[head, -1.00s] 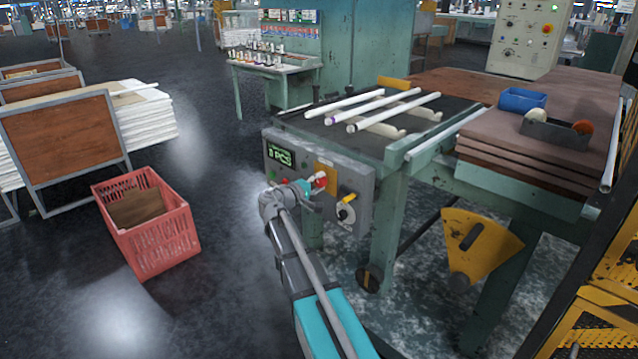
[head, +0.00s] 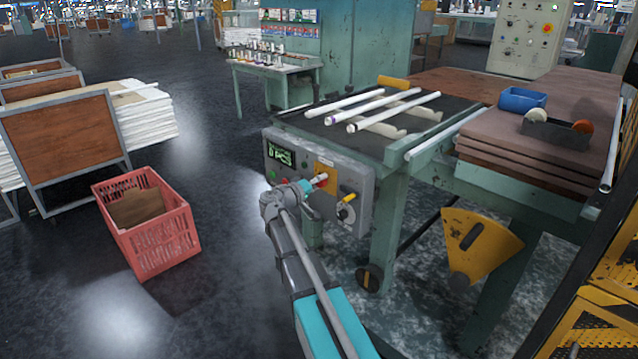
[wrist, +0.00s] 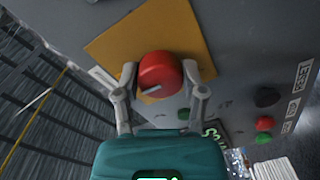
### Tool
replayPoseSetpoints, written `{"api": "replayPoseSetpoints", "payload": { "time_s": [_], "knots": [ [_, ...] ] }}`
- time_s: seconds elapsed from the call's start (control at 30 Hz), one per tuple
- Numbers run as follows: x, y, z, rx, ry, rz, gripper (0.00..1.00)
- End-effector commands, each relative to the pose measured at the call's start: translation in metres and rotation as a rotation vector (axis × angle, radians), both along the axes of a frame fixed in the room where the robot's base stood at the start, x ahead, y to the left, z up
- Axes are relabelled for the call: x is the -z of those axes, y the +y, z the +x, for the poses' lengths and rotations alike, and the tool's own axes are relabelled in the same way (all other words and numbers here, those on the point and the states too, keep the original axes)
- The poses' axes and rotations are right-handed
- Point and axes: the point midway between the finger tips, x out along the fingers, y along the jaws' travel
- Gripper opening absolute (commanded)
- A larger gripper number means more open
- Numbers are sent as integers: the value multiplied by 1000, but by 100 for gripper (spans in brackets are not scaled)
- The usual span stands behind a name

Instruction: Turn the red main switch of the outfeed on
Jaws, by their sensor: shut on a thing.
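The red main switch (wrist: 160,72) is a round red knob with a pale pointer line, set on a yellow plate (wrist: 135,42) on the grey control box. In the wrist view my gripper (wrist: 162,82) has one finger on each side of the knob and is shut on it. In the head view the red switch (head: 321,181) shows only in part, at the tip of my gripper (head: 317,184). The grey control box (head: 361,214) hangs on the front of the green outfeed table. Its green display reads something like "0 PCS".
A yellow-handled rotary switch (head: 348,198) sits right of the red one on the box. Black, red and green buttons (wrist: 265,123) are on the same panel. Glass tubes (head: 394,111) lie on the table above. A red crate (head: 165,248) stands on the floor at left.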

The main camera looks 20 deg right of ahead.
Motion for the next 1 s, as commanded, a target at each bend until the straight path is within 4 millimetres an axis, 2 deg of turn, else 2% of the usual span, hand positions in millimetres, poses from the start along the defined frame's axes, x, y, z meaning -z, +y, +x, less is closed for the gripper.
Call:
{"api": "replayPoseSetpoints", "payload": {
  "time_s": [0.13, 0.17, 0.3, 0.33, 0.77, 1.0],
  "knots": [
    [0, -1, 0, 3, -1, 2, 6],
    [0, -1, 0, 3, -1, 2, 59],
    [0, -1, 0, 2, -1, 1, 85],
    [0, -1, 0, 2, -1, 1, 88],
    [0, 1, 0, 1, 1, 0, 88],
    [0, 15, -6, 0, 1, 0, 88]
  ]
}}
